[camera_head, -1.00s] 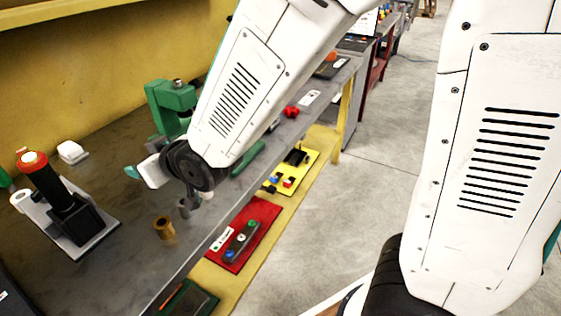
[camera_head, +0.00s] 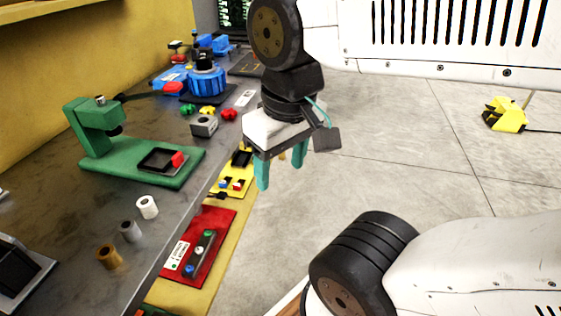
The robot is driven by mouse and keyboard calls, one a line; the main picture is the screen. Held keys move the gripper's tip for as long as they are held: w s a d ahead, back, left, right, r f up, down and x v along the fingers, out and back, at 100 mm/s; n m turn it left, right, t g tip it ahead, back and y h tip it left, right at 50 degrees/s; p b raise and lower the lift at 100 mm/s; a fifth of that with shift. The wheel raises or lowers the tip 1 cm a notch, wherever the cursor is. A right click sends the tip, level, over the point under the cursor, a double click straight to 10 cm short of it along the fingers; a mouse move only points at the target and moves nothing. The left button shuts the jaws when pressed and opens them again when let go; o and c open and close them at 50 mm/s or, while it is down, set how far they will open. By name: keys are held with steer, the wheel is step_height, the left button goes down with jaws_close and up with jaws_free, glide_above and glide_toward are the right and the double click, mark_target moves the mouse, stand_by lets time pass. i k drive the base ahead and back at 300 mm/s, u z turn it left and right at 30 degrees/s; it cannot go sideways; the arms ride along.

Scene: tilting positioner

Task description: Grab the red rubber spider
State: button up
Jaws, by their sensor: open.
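A small red lobed piece (camera_head: 229,114), which looks like the red rubber spider, lies on the grey workbench near its front edge. Similar green (camera_head: 188,109) and yellow (camera_head: 207,110) pieces lie to its left. My gripper (camera_head: 281,164) is open and empty, with teal fingers pointing down. In the picture it is to the right of and below the red piece, apart from it, in front of the bench edge. The gap between the fingers shows only partly.
A grey block with a hole (camera_head: 204,126) stands just in front of the spiders. A green press (camera_head: 130,167) and several small cylinders stand nearer. A blue round device (camera_head: 207,82) is behind. Open floor lies to the right.

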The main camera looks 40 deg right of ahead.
mark_target(229, 113)
steer(key=z, duration=0.2)
steer(key=i, duration=0.3)
steer(key=z, duration=1)
steer(key=i, duration=0.65)
steer(key=z, duration=0.5)
